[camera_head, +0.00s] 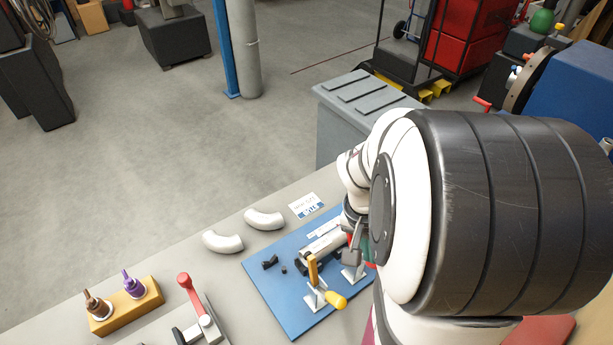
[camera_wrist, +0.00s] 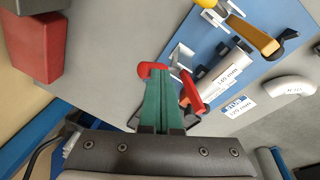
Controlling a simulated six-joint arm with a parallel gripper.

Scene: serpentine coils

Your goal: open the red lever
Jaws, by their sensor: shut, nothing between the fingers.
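A red lever (camera_wrist: 192,96) shows in the wrist view to the right of the green fingertips. A red rounded end (camera_wrist: 150,69) shows at their upper left and seems part of the same clamp; the fingers hide what lies between. My gripper (camera_wrist: 163,90) has its green fingers shut and empty, in front of or beside these red parts. I cannot tell whether they touch. In the head view my arm covers most of the gripper, and only a bit of red (camera_head: 371,265) shows beside it. The clamp stands on the blue board (camera_head: 285,312).
A clamp with a yellow knob (camera_head: 336,300) and orange bar (camera_head: 312,271) stands left of the gripper, with a labelled pipe (camera_wrist: 222,75) behind. Another red-handled clamp (camera_head: 190,290) stands further left. Pipe elbows (camera_head: 264,219) and a bottle block (camera_head: 125,312) lie on the grey table.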

